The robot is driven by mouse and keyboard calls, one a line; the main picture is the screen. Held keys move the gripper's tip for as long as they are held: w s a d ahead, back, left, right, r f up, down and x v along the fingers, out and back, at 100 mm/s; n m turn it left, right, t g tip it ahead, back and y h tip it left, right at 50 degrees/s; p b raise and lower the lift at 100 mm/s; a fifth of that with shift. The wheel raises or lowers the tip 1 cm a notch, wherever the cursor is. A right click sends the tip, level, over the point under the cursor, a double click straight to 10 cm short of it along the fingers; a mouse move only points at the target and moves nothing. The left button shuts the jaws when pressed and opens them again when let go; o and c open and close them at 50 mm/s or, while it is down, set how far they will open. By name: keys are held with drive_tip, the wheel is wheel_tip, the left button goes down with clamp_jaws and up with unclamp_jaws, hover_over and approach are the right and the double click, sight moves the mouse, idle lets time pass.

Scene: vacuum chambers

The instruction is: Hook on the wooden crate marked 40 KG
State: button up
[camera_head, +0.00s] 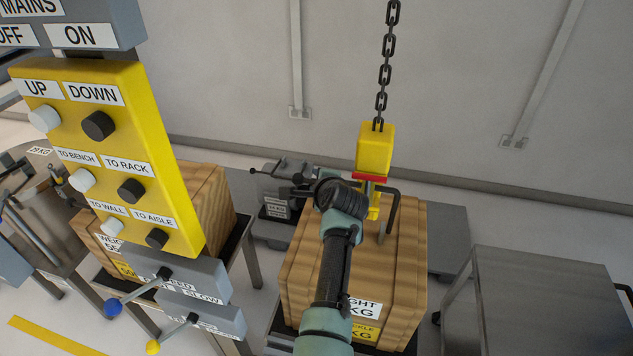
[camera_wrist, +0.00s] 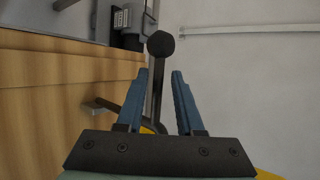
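A wooden crate (camera_head: 405,275) stands in the middle of the head view. My arm covers part of its label; only "GHT" and "KG" show, so the number is unreadable. A dark bracket (camera_head: 391,210) rises from its top. A yellow hoist block (camera_head: 376,148) with a red band hangs on a chain over the crate, its lower yellow part beside the bracket. I cannot tell whether they touch. In the wrist view, my gripper (camera_wrist: 161,73) is open, its blue fingers either side of a dark lever with a ball knob (camera_wrist: 161,44), with gaps visible. The crate's wood (camera_wrist: 60,95) fills the left.
A yellow control box (camera_head: 125,165) with direction knobs hangs at the left, below a MAINS switch box (camera_head: 75,30). Another wooden crate (camera_head: 205,195) stands behind it. A grey table (camera_head: 545,295) is at the right, bare on top. The chain (camera_head: 384,65) runs straight up.

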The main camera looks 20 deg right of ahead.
drive_tip(key=shift+o, duration=0.2)
drive_tip(key=shift+f, duration=0.1)
drive_tip(key=shift+s, duration=0.15)
drive_tip(key=s+a+p, duration=0.1)
drive_tip(key=s, duration=1.1)
drive_tip(key=shift+s+a+r, duration=0.35)
drive_tip(key=shift+c, duration=0.3)
